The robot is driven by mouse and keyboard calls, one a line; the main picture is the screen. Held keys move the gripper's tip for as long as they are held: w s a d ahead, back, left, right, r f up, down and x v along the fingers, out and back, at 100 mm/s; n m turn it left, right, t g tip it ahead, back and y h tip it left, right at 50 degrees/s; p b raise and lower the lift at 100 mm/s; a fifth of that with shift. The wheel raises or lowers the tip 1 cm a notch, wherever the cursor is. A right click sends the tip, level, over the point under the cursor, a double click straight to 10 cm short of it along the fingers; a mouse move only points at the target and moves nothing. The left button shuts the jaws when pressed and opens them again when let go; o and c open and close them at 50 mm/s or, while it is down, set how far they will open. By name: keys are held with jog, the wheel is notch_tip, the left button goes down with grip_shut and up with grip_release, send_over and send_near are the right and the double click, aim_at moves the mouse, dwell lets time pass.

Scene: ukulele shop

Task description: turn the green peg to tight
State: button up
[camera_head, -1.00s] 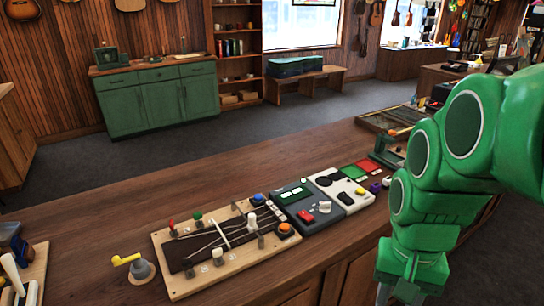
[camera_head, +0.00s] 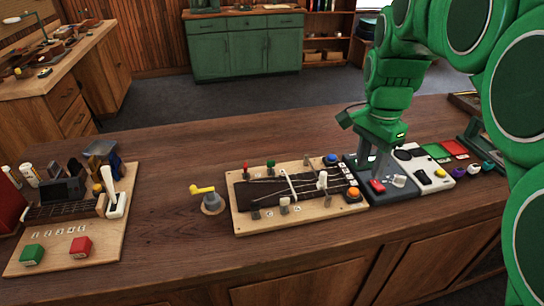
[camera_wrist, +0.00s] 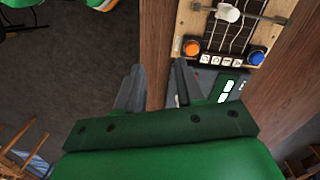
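The green peg (camera_head: 270,164) stands upright at the back edge of the light wooden board (camera_head: 243,222), beside a red peg (camera_head: 246,167). A dark instrument neck with pale strings lies on this board. My gripper (camera_head: 370,172) is to the right of the board, above the grey panel (camera_head: 392,189), well apart from the green peg. In the wrist view my gripper (camera_wrist: 157,70) has its two fingers apart with nothing between them. The near end of the board (camera_wrist: 186,24) shows there, but the green peg is out of that view.
The board also bears an orange knob (camera_head: 353,195), a blue knob (camera_head: 332,159) and white knobs. A yellow-handled crank (camera_head: 209,197) stands to its left. A wooden stand with red and green buttons (camera_head: 80,246) is farther left. Bare counter (camera_head: 165,190) lies between.

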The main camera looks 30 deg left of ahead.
jog(key=w+a+f+m, duration=0.1)
jog(key=w+a, duration=0.1)
jog(key=a, duration=0.5)
jog(key=w+a+f+m, duration=0.1)
jog(key=w+a, duration=0.1)
jog(key=a, duration=0.4)
jog(key=m, duration=0.1)
send_over(271, 166)
jog(key=shift+w+a+f, duration=0.1)
jog(key=shift+w+f, duration=0.05)
jog(key=shift+f, duration=0.5)
jog(key=shift+w+f, duration=0.1)
jog(key=shift+f, duration=0.5)
jog(key=shift+a+f, duration=0.1)
jog(key=shift+f, duration=3.85)
grip_shut()
